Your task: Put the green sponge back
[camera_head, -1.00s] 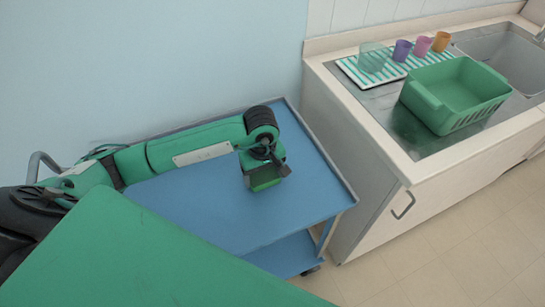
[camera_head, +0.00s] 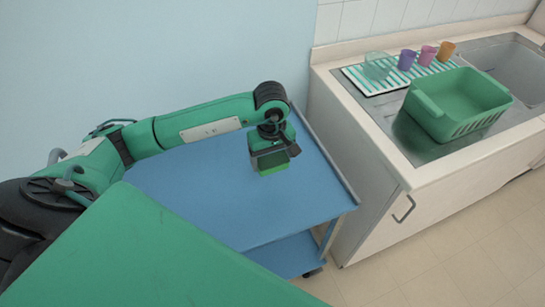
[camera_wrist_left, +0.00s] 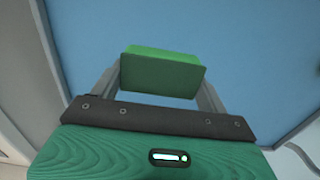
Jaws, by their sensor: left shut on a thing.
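The green sponge (camera_head: 272,161) is a small block held at the end of my left arm, above the blue cart top. My left gripper (camera_head: 275,155) is shut on it. In the left wrist view the sponge (camera_wrist_left: 161,72) sits between the two grey fingers of the left gripper (camera_wrist_left: 160,82), with blue surface behind it. Whether the sponge touches the cart top is hard to tell. My right gripper is not in view.
The blue cart (camera_head: 235,211) has a clear top and a lower shelf. To the right, a counter holds a green basin (camera_head: 457,104), a striped mat (camera_head: 400,74) with several coloured cups and a clear vessel, and a sink (camera_head: 507,68).

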